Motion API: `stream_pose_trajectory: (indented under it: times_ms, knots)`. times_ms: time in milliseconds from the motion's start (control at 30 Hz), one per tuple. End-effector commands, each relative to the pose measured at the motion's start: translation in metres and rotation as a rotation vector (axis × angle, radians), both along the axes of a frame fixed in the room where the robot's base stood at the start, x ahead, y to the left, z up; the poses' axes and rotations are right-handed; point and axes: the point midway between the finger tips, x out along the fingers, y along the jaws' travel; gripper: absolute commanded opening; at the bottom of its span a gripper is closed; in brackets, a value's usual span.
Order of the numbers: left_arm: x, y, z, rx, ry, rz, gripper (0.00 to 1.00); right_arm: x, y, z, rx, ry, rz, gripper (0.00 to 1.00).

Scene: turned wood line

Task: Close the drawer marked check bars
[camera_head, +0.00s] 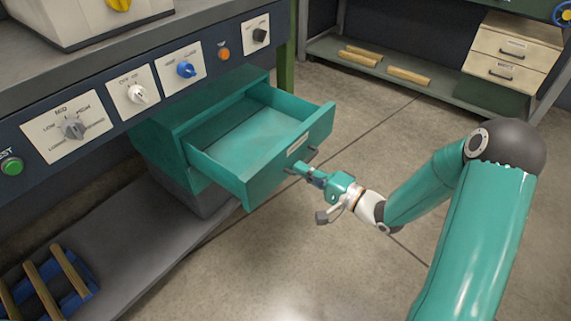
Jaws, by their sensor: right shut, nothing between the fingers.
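A teal drawer (283,160) stands pulled out of its teal cabinet (165,142) under the bench, and its inside looks empty. Its front bears a small pale label, too small to read, and a dark handle (312,153). My right gripper (294,169) is shut and empty, with its fingertips at the drawer front just below the handle. I cannot tell whether the fingertips touch the front. My left gripper is not in view.
The bench panel above the drawer carries knobs, such as a blue one (186,69), and a green button (12,166). A blue rack (84,291) with wooden bars sits on the low shelf at lower left. Open floor (310,270) lies before the drawer. A pale drawer unit (513,55) stands far right.

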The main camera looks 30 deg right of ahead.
Motion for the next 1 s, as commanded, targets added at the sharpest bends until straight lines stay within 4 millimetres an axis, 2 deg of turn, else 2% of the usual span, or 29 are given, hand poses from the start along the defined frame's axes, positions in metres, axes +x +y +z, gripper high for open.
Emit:
stream_pose_trajectory:
  times_ms: [100, 333, 1000]
  knots:
    - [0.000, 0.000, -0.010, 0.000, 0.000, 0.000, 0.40, 0.021, 0.010, -0.003, 0.000, -0.002, 0.003, 0.00]
    - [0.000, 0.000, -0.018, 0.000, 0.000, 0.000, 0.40, 0.046, 0.019, -0.001, 0.000, -0.001, 0.000, 0.00]
    - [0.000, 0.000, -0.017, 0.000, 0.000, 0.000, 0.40, 0.056, 0.017, 0.000, 0.000, 0.000, -0.015, 0.00]
